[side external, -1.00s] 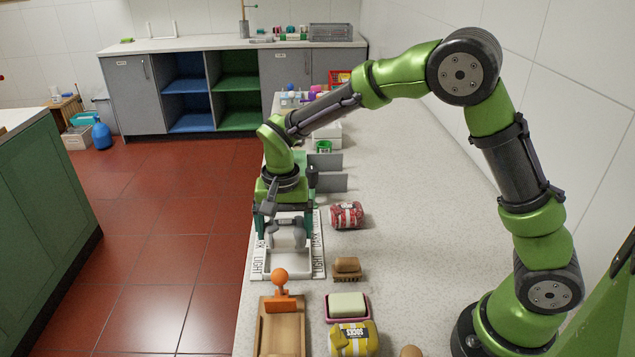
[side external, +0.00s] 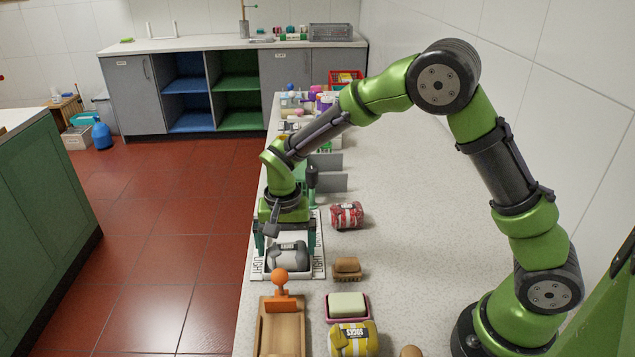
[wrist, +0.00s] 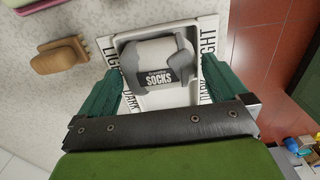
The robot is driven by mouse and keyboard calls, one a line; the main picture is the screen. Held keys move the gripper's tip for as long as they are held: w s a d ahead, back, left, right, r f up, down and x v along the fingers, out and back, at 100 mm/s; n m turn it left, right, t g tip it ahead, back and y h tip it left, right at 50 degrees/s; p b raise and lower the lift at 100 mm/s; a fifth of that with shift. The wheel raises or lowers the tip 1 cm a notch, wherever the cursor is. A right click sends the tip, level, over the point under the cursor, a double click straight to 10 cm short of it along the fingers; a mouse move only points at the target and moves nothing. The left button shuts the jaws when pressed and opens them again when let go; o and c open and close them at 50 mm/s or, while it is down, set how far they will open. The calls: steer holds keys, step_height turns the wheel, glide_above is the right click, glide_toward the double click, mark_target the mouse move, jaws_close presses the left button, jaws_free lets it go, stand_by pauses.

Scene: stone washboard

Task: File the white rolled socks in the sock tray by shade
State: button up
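The white rolled socks with grey bands and a dark "SOCKS" label (wrist: 155,62) lie in the white sock tray (wrist: 105,45), toward its LIGHT end. In the side external view the rolled socks (side external: 288,257) appear low in the tray (side external: 257,268). The tray's rim is lettered LIGHT and DARK. My gripper (wrist: 160,75) is right over the tray, its teal fingers on either side of the socks. A narrow strip of tray shows between the socks and the right finger; the left finger is very close to them.
A red striped bundle (side external: 346,215) and a brown brush (side external: 347,268) lie right of the tray. Grey panels (side external: 330,182) stand behind.

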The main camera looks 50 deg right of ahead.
step_height(320, 180, up, 17)
steer(key=s+d+r+n+t+y, duration=0.1)
steer(key=s+d+n+t, duration=0.1)
steer(key=s, duration=0.7)
steer(key=s+d+r+n+t+y, duration=0.1)
steer(key=s+d+t, duration=0.4)
steer(key=s, duration=0.5)
steer(key=shift+s+r+n, duration=0.2)
steer(key=shift+r+n, duration=0.45)
steer(key=shift+n, duration=0.35)
